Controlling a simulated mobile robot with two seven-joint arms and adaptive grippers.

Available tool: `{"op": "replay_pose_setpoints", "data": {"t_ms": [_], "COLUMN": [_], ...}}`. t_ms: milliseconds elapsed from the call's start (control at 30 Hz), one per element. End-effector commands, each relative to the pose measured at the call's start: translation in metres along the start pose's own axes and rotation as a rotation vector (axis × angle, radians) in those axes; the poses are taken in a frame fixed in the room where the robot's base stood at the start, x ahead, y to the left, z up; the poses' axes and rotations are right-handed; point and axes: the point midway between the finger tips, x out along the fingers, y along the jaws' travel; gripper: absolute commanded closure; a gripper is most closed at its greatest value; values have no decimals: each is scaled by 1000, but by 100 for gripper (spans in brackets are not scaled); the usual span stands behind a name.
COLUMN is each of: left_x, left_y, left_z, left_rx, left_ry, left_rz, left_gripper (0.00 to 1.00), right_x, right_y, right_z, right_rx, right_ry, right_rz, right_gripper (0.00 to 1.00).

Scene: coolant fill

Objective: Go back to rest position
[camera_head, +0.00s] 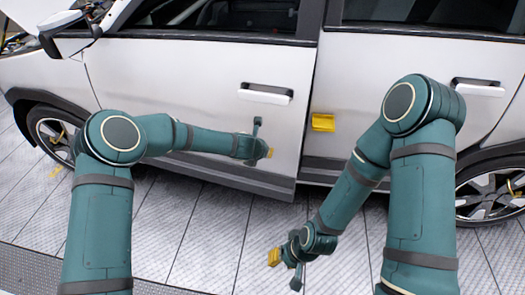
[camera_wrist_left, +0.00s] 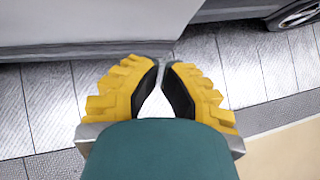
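My left gripper (camera_head: 268,153) is in front of the lower part of the silver car's door. In the left wrist view its yellow, black-padded fingers (camera_wrist_left: 162,72) stand slightly apart at the tips, with bare floor showing between them and nothing held. My right gripper (camera_head: 275,257) is low over the floor, in front of the car. Its yellow fingertip part shows, but it is too small to tell whether it is open or shut.
The silver car (camera_head: 205,75) fills the background, its doors close behind my left arm. A yellow piece (camera_head: 323,122) is on its side near the door gap. The ribbed grey floor (camera_head: 215,220) between my arms is clear. A beige surface (camera_wrist_left: 285,155) lies at the wrist view's lower right.

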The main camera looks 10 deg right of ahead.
Motion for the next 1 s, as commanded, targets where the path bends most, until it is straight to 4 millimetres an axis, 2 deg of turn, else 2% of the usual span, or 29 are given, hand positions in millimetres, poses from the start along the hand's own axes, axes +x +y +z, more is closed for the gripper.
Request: {"op": "replay_pose_setpoints", "data": {"t_ms": [100, 333, 467, 567, 667, 700, 767, 800, 900, 1000], "left_x": [-12, -17, -20, -28, -45, -55, -71, -84, -118, -152], "left_y": [0, -2, 0, 2, 4, 5, 3, 2, -5, -15], "left_z": [0, -1, -20, -59, -117, -142, -178, -202, -256, -299], "left_rx": [0, 2, 124, 389, 767, 928, 1162, 1313, 1656, 1926], "left_ry": [1, 2, 24, 69, 127, 147, 168, 176, 165, 117], "left_rz": [2, 1, 0, -17, -69, -102, -165, -213, -348, -479], "left_gripper": [100, 100, 100, 100, 100, 100, 100, 100, 100, 100], "right_x": [0, 0, 0, 0, 0, 0, 0, 0, 0, 0], "right_y": [0, 0, 0, 0, 0, 0, 0, 0, 0, 0], "right_z": [0, 0, 0, 0, 0, 0, 0, 0, 0, 0], "right_rx": [0, 0, 0, 0, 0, 0, 0, 0, 0, 0], "right_ry": [0, 1, 1, 1, 1, 1, 1, 1, 1, 1], "right_rz": [0, 0, 0, 0, 0, 0, 0, 0, 0, 0], "right_gripper": [66, 66, 66, 66, 66, 66, 66, 66, 66, 66]}}
